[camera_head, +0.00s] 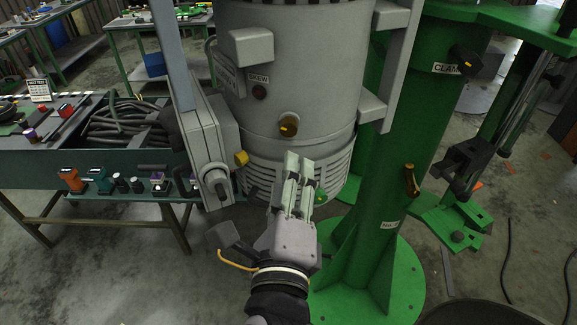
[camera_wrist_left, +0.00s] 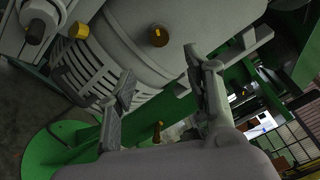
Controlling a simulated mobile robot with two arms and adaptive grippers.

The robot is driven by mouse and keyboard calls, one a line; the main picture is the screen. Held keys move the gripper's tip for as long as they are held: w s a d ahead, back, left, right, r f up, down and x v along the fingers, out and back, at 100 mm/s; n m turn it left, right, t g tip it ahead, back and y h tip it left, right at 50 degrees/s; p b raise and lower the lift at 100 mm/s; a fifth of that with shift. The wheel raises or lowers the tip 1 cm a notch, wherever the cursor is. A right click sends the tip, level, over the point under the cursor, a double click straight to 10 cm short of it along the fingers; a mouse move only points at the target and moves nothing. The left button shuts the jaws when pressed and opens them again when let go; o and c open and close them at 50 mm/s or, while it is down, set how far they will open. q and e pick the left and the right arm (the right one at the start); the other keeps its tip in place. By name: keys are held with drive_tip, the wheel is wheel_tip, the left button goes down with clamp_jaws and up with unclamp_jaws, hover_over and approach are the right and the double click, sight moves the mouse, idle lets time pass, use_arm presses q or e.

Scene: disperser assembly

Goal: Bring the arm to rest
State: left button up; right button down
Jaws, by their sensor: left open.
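My left gripper (camera_head: 299,172) reaches up from the bottom middle of the head view, in front of the lower part of the grey disperser motor housing (camera_head: 300,60). It is open, with nothing between its fingers. In the left wrist view its two fingers (camera_wrist_left: 160,68) stand apart, with the housing (camera_wrist_left: 170,70) beyond them. A small green button (camera_head: 320,197) shows just right of the fingers; I cannot tell whether they touch it. My right gripper is not in view.
The green column (camera_head: 400,130) with its round base and a brass-coloured lever (camera_head: 411,180) stands close on the right. A grey control box (camera_head: 208,140) with a yellow knob (camera_head: 241,158) is on the left. A workbench (camera_head: 90,158) with cables lies further left. Bare floor is lower left.

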use_arm(q)
drive_tip(key=shift+f, duration=0.1)
idle(0.4)
